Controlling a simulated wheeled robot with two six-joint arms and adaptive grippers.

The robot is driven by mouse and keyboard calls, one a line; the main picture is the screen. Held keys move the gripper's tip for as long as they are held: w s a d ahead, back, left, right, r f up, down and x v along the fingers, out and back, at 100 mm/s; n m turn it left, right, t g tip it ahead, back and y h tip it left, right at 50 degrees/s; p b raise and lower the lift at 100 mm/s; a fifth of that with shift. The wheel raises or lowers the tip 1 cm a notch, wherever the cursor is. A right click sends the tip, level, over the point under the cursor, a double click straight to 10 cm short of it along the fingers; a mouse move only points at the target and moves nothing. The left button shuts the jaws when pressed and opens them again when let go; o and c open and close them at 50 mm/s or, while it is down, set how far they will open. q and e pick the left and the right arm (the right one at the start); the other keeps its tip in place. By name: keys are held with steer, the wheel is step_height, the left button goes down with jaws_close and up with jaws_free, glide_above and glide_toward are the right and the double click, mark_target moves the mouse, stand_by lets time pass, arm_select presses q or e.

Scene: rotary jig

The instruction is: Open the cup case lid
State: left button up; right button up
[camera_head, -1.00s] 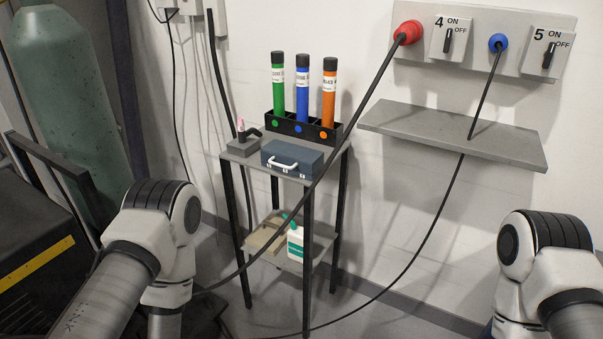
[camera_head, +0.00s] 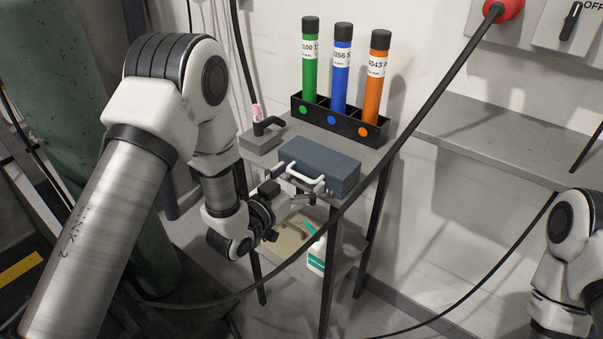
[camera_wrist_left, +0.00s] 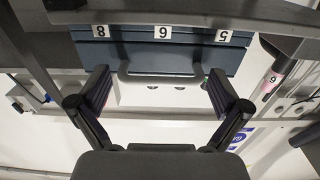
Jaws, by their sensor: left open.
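The cup case (camera_head: 335,166) is a dark blue box on the top shelf of the small stand, with its lid closed. A white handle (camera_head: 304,178) is on its front face; in the left wrist view the handle (camera_wrist_left: 162,78) looks grey, below a row of white number tags. My left gripper (camera_head: 288,190) is open and empty in front of the case. In the left wrist view the open fingers (camera_wrist_left: 158,86) appear one at each end of the handle; whether they touch it I cannot tell. My right gripper is out of view.
Behind the case a black rack (camera_head: 345,123) holds green, blue and orange tubes. A grey block with a black fixture (camera_head: 262,140) stands left of the case. A black cable (camera_head: 420,115) crosses in front of the stand's right side. A white bottle (camera_head: 317,252) sits below.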

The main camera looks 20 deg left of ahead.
arm_select(q)
steer(key=shift+w+d, duration=0.15)
steer(key=shift+w, duration=0.2)
steer(key=shift+s, duration=0.15)
